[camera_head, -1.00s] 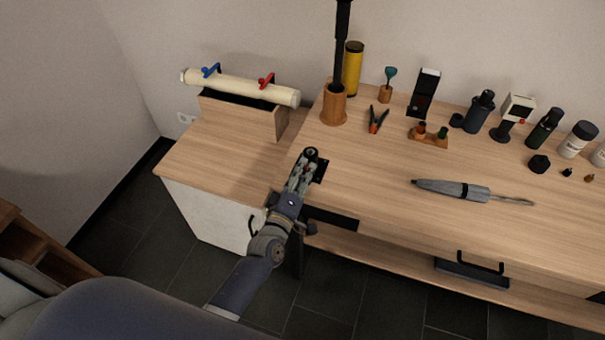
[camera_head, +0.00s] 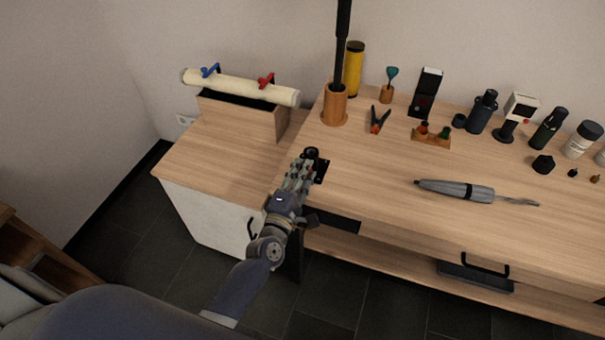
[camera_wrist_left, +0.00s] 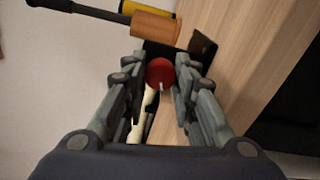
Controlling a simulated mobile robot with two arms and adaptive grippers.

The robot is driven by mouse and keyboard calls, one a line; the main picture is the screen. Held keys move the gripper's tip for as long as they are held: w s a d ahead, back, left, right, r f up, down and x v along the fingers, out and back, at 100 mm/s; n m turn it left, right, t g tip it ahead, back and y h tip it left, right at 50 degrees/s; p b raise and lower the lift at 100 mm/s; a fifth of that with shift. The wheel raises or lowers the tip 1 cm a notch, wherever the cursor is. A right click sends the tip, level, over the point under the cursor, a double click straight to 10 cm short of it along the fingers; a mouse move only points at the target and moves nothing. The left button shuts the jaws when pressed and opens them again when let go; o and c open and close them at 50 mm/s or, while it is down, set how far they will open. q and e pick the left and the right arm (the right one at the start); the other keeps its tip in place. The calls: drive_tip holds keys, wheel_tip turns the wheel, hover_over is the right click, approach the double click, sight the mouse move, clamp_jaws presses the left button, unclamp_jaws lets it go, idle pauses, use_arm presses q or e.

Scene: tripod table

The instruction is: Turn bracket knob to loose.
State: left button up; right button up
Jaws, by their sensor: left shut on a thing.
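The bracket knob (camera_wrist_left: 160,74) is a red disc with a small pale mark at its lower edge, seen in the left wrist view. It lies between the two fingers of my left gripper (camera_wrist_left: 160,80), which is shut on it. The black bracket (camera_head: 321,168) stands near the left end of the wooden table in the head view, and its dark part shows behind the knob in the left wrist view (camera_wrist_left: 203,45). In the head view my left gripper (camera_head: 307,163) reaches this bracket and hides the knob. My right gripper is not in view.
A wooden holder (camera_head: 334,104) with a black pole stands behind the bracket, beside a yellow cylinder (camera_head: 354,68). A cream tube (camera_head: 240,87) rests on a box at left.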

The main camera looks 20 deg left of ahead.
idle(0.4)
use_arm(q)
drive_tip(key=o, duration=1.1)
drive_tip(key=shift+c, duration=0.2)
drive_tip(key=shift+s+f, duration=0.2)
drive_tip(key=shift+s, duration=0.3)
drive_tip(key=s, duration=0.7)
drive_tip(key=shift+a+r, duration=0.15)
drive_tip(key=shift+r, duration=0.15)
